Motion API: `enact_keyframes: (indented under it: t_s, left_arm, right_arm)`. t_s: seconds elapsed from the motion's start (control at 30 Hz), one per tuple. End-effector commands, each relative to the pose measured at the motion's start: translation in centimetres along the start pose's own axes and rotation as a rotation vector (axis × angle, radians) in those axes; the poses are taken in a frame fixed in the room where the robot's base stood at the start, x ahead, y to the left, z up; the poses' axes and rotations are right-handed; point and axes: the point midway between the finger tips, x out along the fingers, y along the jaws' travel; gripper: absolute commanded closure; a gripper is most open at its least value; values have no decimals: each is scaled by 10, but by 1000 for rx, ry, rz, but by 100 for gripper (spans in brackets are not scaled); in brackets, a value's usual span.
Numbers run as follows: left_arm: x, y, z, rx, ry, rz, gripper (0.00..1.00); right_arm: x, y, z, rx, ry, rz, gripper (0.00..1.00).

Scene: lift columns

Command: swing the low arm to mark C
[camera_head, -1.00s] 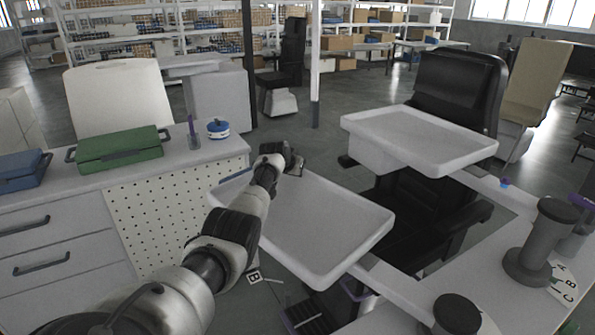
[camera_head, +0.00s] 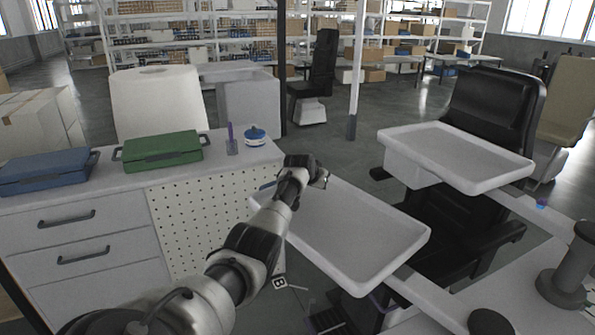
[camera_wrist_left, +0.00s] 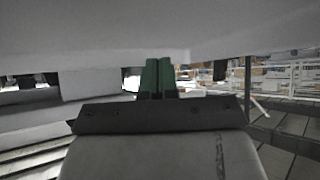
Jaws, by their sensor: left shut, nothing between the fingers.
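The low arm carries a white rectangular tray (camera_head: 350,235), in the middle of the head view. Its light beam (camera_head: 408,285) runs from the tray toward the column at lower right. My left gripper (camera_head: 323,180) is at the tray's far left edge; whether it touches cannot be told. In the left wrist view its dark green fingers (camera_wrist_left: 158,78) are together and empty, close to a broad white surface (camera_wrist_left: 90,35). A card lettered B (camera_head: 279,283) shows below the tray's near left side. Mark C is not in view. My right gripper is not in view.
A second, higher white tray (camera_head: 455,155) stands to the right, before a black chair (camera_head: 492,110). A grey cylindrical post (camera_head: 567,270) is at lower right. The left cabinet (camera_head: 100,240) holds a green case (camera_head: 162,150), a blue case (camera_head: 45,170) and a blue-lidded pot (camera_head: 255,135).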

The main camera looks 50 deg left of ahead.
Motion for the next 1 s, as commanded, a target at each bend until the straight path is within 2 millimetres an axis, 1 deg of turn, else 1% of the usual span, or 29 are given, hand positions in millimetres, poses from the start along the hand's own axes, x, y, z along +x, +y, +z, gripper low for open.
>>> enact_keyframes:
  t_s: [0.13, 0.3, 0.37, 0.5, 0.7, 0.83, 1.0]
  left_arm:
    - [-12, -3, 0, 4, -1, 0, 100]
    - [-32, -9, 0, 5, 0, -1, 100]
    - [-41, -12, 0, 5, 0, -1, 100]
    - [-61, -18, -1, 5, 0, -1, 100]
    - [-81, -23, -2, 4, -2, 1, 100]
    - [-86, -24, -2, 3, -3, 1, 100]
    - [-86, -24, -2, 3, -3, 1, 100]
  right_arm:
    - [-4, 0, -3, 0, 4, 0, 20]
    - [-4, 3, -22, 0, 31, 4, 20]
    - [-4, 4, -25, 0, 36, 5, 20]
    - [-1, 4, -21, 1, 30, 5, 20]
    - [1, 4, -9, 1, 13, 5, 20]
    - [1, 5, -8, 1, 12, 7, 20]
    - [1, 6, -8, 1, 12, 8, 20]
